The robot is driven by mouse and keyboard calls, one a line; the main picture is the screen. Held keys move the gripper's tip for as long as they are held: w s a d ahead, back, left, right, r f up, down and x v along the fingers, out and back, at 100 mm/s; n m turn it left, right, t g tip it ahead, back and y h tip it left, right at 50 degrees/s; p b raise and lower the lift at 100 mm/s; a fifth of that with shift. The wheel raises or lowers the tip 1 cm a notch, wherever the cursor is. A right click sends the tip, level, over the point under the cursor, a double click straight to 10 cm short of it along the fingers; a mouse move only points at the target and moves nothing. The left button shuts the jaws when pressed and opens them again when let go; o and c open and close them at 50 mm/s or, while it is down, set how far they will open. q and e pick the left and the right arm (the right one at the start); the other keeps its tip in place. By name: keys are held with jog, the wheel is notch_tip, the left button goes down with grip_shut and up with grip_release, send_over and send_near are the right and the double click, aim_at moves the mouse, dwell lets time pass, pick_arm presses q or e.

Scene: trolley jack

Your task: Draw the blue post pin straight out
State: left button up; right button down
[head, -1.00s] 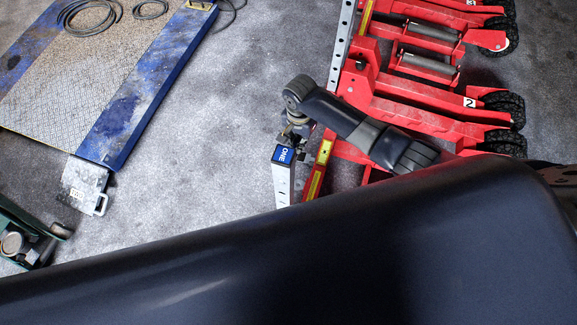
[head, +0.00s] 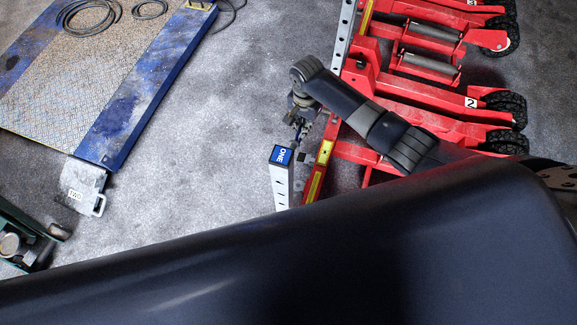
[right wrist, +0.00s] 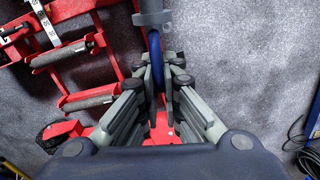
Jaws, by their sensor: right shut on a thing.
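My right gripper (head: 299,122) is above the white perforated post (head: 281,187) with the blue ONE cap in the head view. In the right wrist view the gripper (right wrist: 158,72) is shut on the blue post pin (right wrist: 156,52), whose blue curved part shows between the fingertips. The pin's far end is hard to make out, and I cannot tell whether it is still in a hole. My left gripper is not in view.
A red frame (head: 432,100) with rollers and black wheels stands right of the post. A blue-edged platform (head: 125,120) lies at the left, with a green jack (head: 35,235) below it. Grey floor between them is clear. My own dark body covers the bottom.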

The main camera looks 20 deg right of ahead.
jog(key=shift+w+d, duration=0.25)
jog(key=shift+w, duration=0.2)
jog(key=shift+r, duration=0.15)
jog(key=shift+w+d+r, duration=0.45)
jog(key=shift+w, duration=0.15)
jog(key=shift+w+d+r, duration=0.4)
jog(key=shift+w, duration=0.2)
